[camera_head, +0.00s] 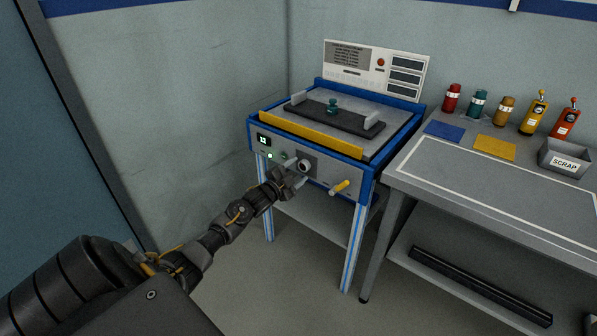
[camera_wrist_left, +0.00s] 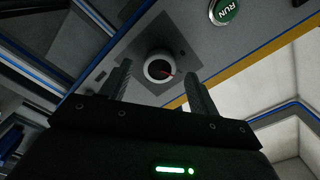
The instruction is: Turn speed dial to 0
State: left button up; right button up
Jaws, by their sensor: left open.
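The speed dial (camera_head: 304,165) is a round knob on the front panel of the blue-framed machine. In the left wrist view the dial (camera_wrist_left: 160,68) has a white rim, a dark face and a red pointer that points right and slightly down in that picture. My left gripper (camera_head: 297,178) is open in front of the panel, just below the dial. In the left wrist view its two fingers (camera_wrist_left: 158,85) stand apart on either side below the dial, with the dial between and beyond them. I cannot tell whether they touch it. My right gripper is not in view.
A green RUN button (camera_wrist_left: 224,11) sits near the dial. A yellow-handled lever (camera_head: 341,187) sticks out to the right. A lit display (camera_head: 264,140) is on the panel's left. A grey workbench (camera_head: 480,185) with several bottles and a scrap bin (camera_head: 566,160) stands right.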

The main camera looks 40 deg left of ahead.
pick_arm(q)
jog(key=shift+w, duration=0.8)
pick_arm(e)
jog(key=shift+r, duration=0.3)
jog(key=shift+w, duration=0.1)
pick_arm(q)
jog(key=shift+c, duration=0.4)
